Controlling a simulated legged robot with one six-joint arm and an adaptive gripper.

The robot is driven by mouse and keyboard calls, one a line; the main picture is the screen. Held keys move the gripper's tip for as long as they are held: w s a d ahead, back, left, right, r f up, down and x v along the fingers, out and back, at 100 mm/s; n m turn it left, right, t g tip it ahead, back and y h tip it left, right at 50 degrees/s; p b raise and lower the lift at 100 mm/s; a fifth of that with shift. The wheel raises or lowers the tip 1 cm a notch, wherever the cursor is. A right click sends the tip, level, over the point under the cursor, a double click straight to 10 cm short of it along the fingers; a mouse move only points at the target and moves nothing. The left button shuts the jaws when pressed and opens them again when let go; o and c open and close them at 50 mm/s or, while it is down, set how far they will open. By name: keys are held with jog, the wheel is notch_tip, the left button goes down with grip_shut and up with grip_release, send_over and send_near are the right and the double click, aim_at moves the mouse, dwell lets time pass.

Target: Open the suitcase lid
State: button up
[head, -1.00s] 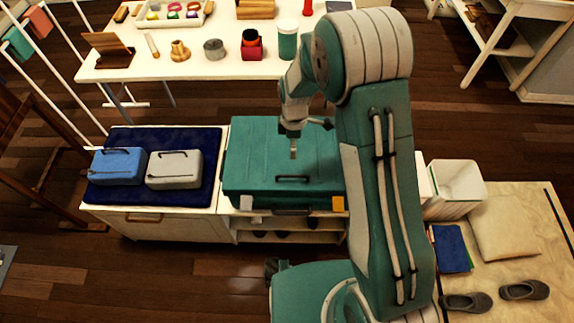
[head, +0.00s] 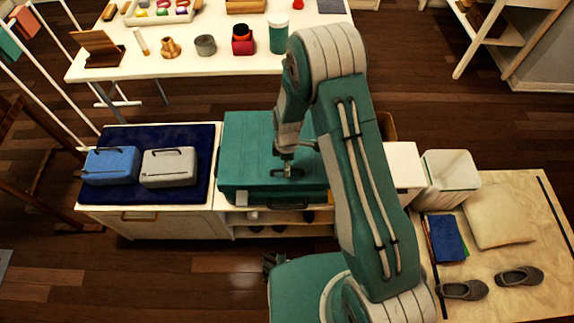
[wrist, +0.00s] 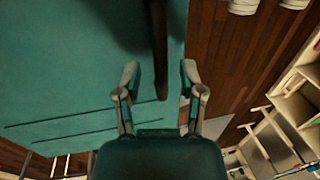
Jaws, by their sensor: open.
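The teal suitcase (head: 246,152) lies on the white bench, and its lid looks shut. A dark handle (head: 274,173) sits on top of the lid near the front edge. My gripper (head: 287,163) is above the lid at this handle, pointing down. In the wrist view my gripper (wrist: 160,72) is open, with one finger on each side of a dark bar (wrist: 159,45) that looks like the handle. The bar's end shows between the fingers, and I see no clear contact. My arm hides the right part of the suitcase in the head view.
A blue case (head: 110,166) and a grey case (head: 170,168) sit on a dark blue mat (head: 205,145) left of the suitcase. A white bin (head: 450,172) stands to the right. A white table (head: 120,70) with small items is behind.

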grip_shut()
jog(key=shift+w+r, duration=0.1)
jog(key=shift+r, duration=0.05)
